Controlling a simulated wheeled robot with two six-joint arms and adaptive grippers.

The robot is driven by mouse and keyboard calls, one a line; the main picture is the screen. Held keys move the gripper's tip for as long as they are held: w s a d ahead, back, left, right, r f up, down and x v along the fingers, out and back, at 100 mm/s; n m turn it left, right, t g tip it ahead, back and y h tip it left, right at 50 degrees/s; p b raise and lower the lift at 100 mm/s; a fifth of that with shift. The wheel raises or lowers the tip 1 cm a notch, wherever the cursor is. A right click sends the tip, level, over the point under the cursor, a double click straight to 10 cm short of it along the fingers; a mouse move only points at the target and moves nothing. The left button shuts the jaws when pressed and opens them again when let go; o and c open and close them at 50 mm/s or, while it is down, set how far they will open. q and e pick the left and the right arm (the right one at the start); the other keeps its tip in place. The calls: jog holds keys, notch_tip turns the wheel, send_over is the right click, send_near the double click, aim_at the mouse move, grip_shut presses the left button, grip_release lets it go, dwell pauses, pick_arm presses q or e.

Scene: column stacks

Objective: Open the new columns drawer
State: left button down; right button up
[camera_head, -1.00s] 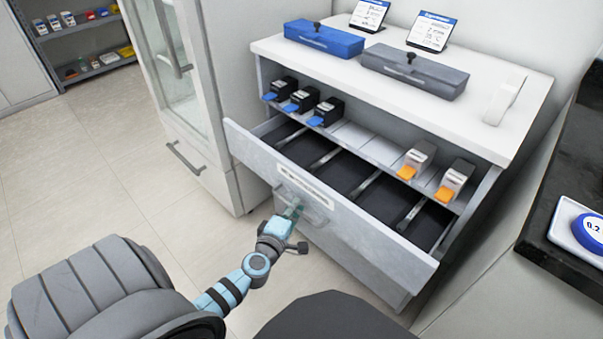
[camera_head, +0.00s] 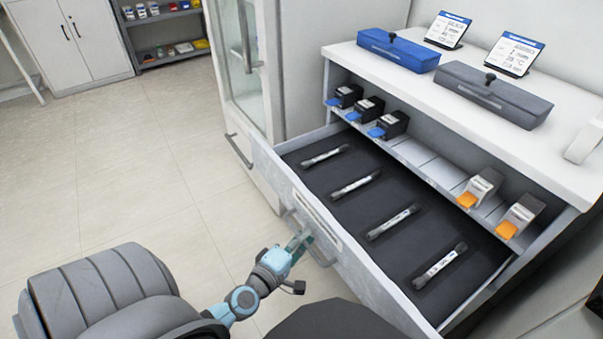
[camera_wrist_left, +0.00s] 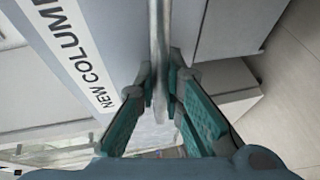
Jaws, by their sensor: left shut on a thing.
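The new columns drawer (camera_head: 345,262) is pulled well out of the white cabinet. Several grey columns with dark ends, one of them a column (camera_head: 393,222), lie apart on its dark floor. My left gripper (camera_head: 301,240) is at the drawer's front, shut on the bar handle (camera_head: 318,250). In the left wrist view the green fingers (camera_wrist_left: 163,95) close around the handle (camera_wrist_left: 159,50), beside the label (camera_wrist_left: 80,55) that reads "NEW COLUM…". My right gripper is not in view.
Black units with blue tabs (camera_head: 368,110) and units with orange tabs (camera_head: 500,205) sit on the shelf above the drawer. A blue box (camera_head: 398,50), a grey box (camera_head: 490,92) and two sign cards stand on top. Floor (camera_head: 150,170) to the left is clear.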

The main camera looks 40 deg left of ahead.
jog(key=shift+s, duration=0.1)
pick_arm(q)
jog(key=c, duration=2)
grip_release()
jog(key=shift+o, duration=0.2)
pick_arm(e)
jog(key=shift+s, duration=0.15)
pick_arm(q)
jog(key=shift+s, duration=0.1)
jog(key=v, duration=1.2)
